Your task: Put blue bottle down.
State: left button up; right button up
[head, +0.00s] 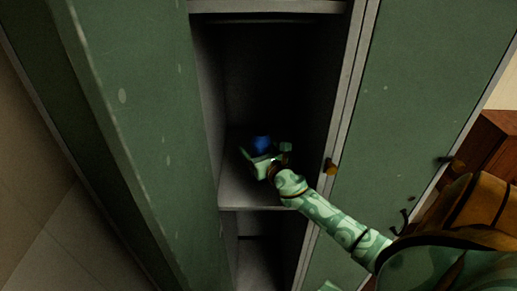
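The blue bottle (261,143) shows as a small dark-blue shape inside the open locker, just above the middle shelf (240,192) or on it; I cannot tell which. Its lower part is hidden by my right gripper (266,154). That gripper reaches in from the lower right, with its fingers on either side of the bottle. I cannot tell whether the fingers press on the bottle or stand apart from it. My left gripper is not in view.
The green locker door (130,120) stands open at the left. A closed green door (430,90) is at the right, with a brass-coloured latch (330,167) near the opening's edge. The compartment's upper back is dark. The shelf's front left is bare. A wooden piece (490,145) stands far right.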

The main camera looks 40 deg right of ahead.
jog(key=shift+r, duration=0.1)
jog(key=v, duration=0.7)
jog(key=shift+s, duration=0.25)
jog(key=o, duration=0.5)
